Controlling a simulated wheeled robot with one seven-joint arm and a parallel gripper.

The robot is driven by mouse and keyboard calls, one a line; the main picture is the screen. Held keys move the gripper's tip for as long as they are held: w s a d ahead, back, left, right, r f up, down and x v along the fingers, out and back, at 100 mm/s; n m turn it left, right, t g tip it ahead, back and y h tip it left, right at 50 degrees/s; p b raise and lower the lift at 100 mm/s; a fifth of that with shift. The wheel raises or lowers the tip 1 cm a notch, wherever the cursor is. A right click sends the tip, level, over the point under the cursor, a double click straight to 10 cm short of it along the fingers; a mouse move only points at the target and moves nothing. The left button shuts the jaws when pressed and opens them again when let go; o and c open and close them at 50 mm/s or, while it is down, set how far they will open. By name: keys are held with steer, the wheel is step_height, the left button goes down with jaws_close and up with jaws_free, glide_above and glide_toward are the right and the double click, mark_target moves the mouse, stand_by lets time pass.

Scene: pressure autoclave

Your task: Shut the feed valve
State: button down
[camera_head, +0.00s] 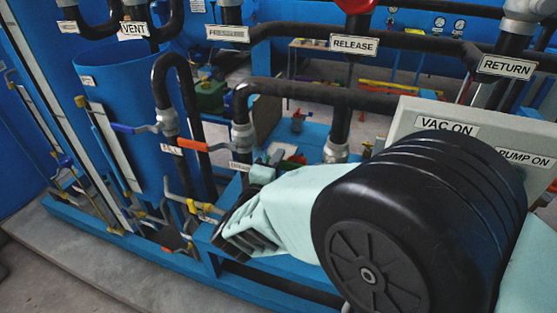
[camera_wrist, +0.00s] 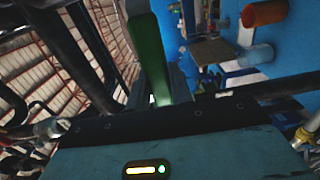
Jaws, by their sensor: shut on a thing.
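My gripper (camera_head: 238,232) is low in the middle of the head view, by the lower pipework right of the big blue tank. In the wrist view, a long green handle (camera_wrist: 148,52) stands upright between the dark fingers of my gripper (camera_wrist: 160,92), which is shut on it. In the head view the gripper and arm hide this handle. No label reading FEED is legible, so I cannot tell from the labels whether this is the feed valve. The valve's body is also hidden.
A grey VAC ON panel (camera_head: 408,122) stands behind my arm. Bare concrete floor (camera_head: 60,262) lies at the lower left.

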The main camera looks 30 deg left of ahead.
steer(key=shift+s+f+n, duration=0.1)
steer(key=shift+f+n, duration=0.2)
steer(key=shift+f, duration=0.05)
steer(key=c, duration=1.2)
jaws_free()
steer(key=shift+c, duration=0.2)
steer(key=shift+r, duration=0.1)
steer(key=p+v, duration=0.3)
steer(key=v, duration=1.4)
steer(key=shift+s+d+p, duration=0.15)
steer(key=shift+p, duration=0.25)
